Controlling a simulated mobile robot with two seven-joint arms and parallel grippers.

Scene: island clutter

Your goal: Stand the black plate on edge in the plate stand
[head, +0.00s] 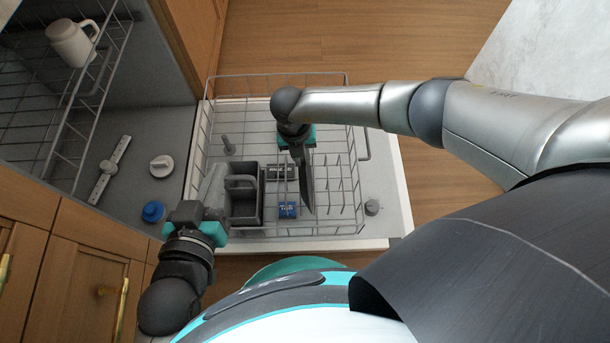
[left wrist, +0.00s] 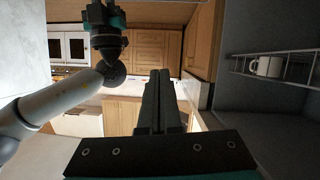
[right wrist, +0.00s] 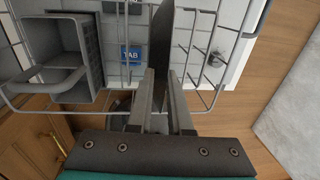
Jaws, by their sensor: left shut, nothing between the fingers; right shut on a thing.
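The black plate (head: 305,185) is seen nearly edge-on over the pulled-out dishwasher rack in the head view. My right gripper (head: 298,146) is shut on its rim and holds it upright; in the right wrist view the plate (right wrist: 160,40) runs away from the fingertips (right wrist: 160,75). The plate stand appears to be the row of wire tines (head: 338,188) in the rack, just right of the plate. I cannot tell whether the plate touches the tines; its lower edge is hidden. My left gripper (head: 212,192) is shut and empty by the rack's left side; its fingers (left wrist: 158,98) show together.
A grey cutlery basket (head: 245,205), a blue tabs box (head: 288,210) and a dark box (head: 280,172) are left of the plate. The wire rack (head: 275,78) has raised sides. A white mug (head: 72,42) sits on the upper rack. Wooden floor lies beyond.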

